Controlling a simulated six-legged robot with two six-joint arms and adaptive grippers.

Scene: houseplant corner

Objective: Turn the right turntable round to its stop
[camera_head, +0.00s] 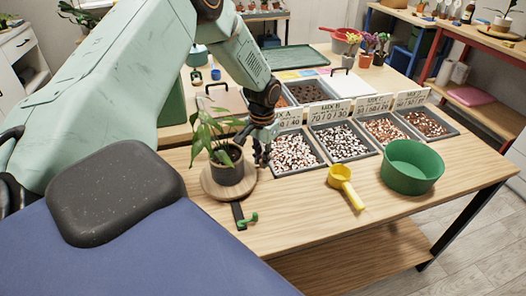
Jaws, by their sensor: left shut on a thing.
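A round wooden turntable (211,186) lies on the near left part of the wooden bench. A leafy plant in a dark pot (228,169) stands upright on it. A dark bar with a green hook-shaped piece (248,221) sticks out at its front edge. My left gripper (262,159) points down at the turntable's right edge, beside the pot. Its fingers are shut on a part at that edge, mostly hidden by the fingers. The plant's leaves hang close to the gripper. My right gripper is not in view.
Several grey bins of pebbles with mix labels (344,143) stand right of the gripper. A yellow scoop (346,187) and a green bowl (412,166) lie on the bench's right side. The bench front, right of the green hook, is bare.

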